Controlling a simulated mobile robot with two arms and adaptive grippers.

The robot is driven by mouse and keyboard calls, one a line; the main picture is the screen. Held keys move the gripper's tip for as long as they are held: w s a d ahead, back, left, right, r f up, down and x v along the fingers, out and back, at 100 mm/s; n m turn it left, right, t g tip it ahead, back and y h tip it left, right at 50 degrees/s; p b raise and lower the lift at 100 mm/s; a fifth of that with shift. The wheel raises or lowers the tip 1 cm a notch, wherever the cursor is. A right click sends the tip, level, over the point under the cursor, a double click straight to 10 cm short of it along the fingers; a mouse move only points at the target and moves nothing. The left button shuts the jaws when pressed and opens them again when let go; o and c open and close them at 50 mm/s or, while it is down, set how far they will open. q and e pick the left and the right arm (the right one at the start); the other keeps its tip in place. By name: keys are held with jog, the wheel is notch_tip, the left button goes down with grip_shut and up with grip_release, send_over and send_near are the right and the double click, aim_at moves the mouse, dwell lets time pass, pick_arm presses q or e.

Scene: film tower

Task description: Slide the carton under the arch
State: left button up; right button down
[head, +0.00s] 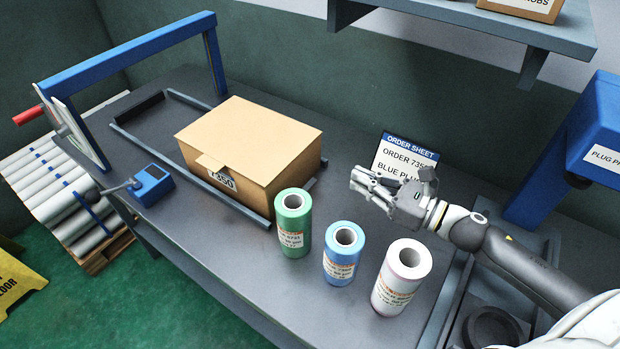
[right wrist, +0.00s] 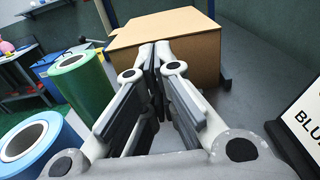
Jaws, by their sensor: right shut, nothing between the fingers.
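The brown carton (head: 250,150) sits on the bench between two grey guide rails (head: 195,178), with a label and a small raised flap on its front side. The blue arch (head: 140,52) stands over the rails to the carton's left, and the carton is clear of it. My right gripper (head: 356,182) is shut and empty, above the bench to the right of the carton. In the right wrist view the carton (right wrist: 180,50) lies straight beyond the closed fingertips (right wrist: 158,52), apparently with a gap. My left gripper is out of view.
Green (head: 293,225), blue (head: 342,255) and white (head: 400,278) film rolls stand along the bench front, near my right arm. An order sheet (head: 405,160) stands behind my gripper. A small blue device (head: 152,185) sits left of the rails. A shelf (head: 470,25) overhangs the back.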

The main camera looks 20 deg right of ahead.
aim_at(298, 169)
jog(key=f+b, duration=0.1)
jog(key=f, duration=0.1)
jog(key=f+b, duration=0.1)
jog(key=f, duration=0.1)
jog(key=f+b, duration=0.2)
jog(key=shift+w+d+f, duration=0.1)
jog(key=shift+w+d, duration=0.05)
jog(key=shift+w, duration=0.15)
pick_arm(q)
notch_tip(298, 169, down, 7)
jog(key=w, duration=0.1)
pick_arm(e)
jog(key=shift+s+f+b, duration=0.15)
jog(key=shift+b, duration=0.2)
jog(key=shift+w+a, duration=0.3)
jog(key=shift+w, duration=0.1)
jog(key=p+x, duration=0.4)
jog(key=x, duration=0.8)
jog(key=shift+w+a, duration=0.15)
jog(key=shift+a, duration=0.05)
jog(key=shift+w+a, duration=0.2)
jog(key=shift+w, duration=0.05)
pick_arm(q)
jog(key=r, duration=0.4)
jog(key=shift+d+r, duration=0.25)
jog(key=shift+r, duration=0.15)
